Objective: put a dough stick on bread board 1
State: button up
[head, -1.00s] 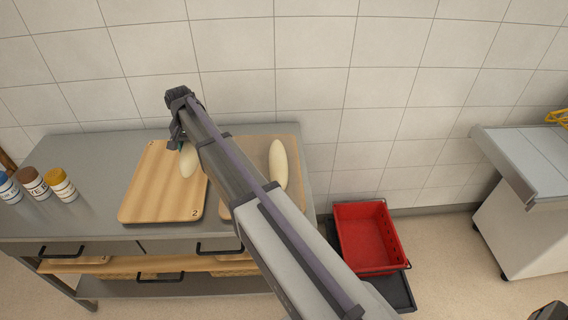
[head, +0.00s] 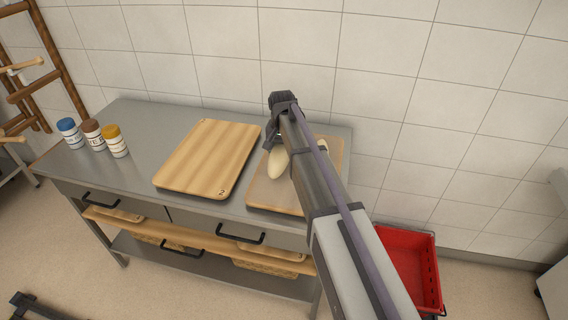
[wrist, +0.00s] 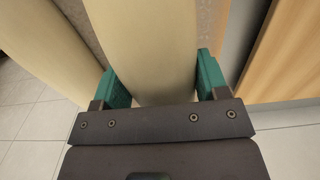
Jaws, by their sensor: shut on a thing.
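My gripper (head: 272,138) is over the right-hand board, partly hidden by my arm. In the wrist view its teal fingers (wrist: 162,82) are shut on a pale dough stick (wrist: 150,45). The held dough stick also shows in the head view (head: 278,164), over the left part of that board; I cannot tell if it touches the wood.
A board marked 2 (head: 208,158) lies empty to the left, with a narrow gap between the boards. Three jars with blue, brown and yellow lids (head: 117,146) stand at the table's left. A red crate (head: 428,262) stands low at the right. A tiled wall is behind.

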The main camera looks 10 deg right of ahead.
notch_tip(320, 180, down, 4)
jog(key=b, duration=0.3)
jog(key=shift+r, duration=0.35)
jog(key=shift+f, duration=0.2)
jog(key=o, duration=1.1)
notch_tip(320, 180, up, 13)
jog(key=p, duration=1.2)
jog(key=shift+f+p, duration=0.1)
jog(key=shift+p, duration=0.25)
jog(key=s+n, duration=0.1)
jog(key=s, duration=0.8)
jog(key=s+n, duration=0.2)
jog(key=s, duration=0.8)
jog(key=s+n, duration=0.2)
jog(key=s, duration=0.7)
jog(key=shift+s+f, duration=0.2)
